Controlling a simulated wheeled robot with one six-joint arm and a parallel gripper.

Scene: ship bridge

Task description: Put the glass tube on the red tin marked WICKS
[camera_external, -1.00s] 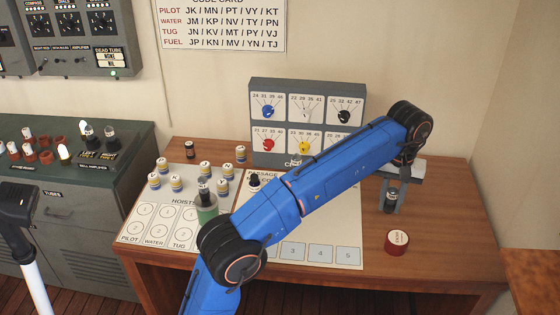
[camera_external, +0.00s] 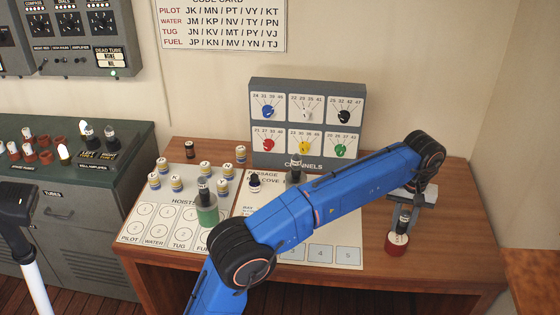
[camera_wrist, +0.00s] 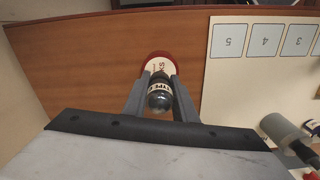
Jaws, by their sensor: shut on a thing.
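The glass tube (camera_wrist: 160,96), dark and rounded with a pale printed label, is between the fingers of my gripper (camera_wrist: 157,92). The gripper is shut on it. In the outside view the tube (camera_external: 404,222) hangs upright under my gripper (camera_external: 405,212), directly over the red tin (camera_external: 397,245). The tin is a low red cylinder with a cream lid. In the wrist view the tin (camera_wrist: 157,63) shows just beyond the tube, its lettering partly covered. I cannot tell whether the tube's foot touches the lid.
A white board with numbered squares (camera_external: 320,253) lies left of the tin. Several labelled pieces (camera_external: 176,184) and a green-based tube (camera_external: 207,208) stand on the desk further left. The channels box (camera_external: 308,120) stands behind. The wood right of the tin is bare.

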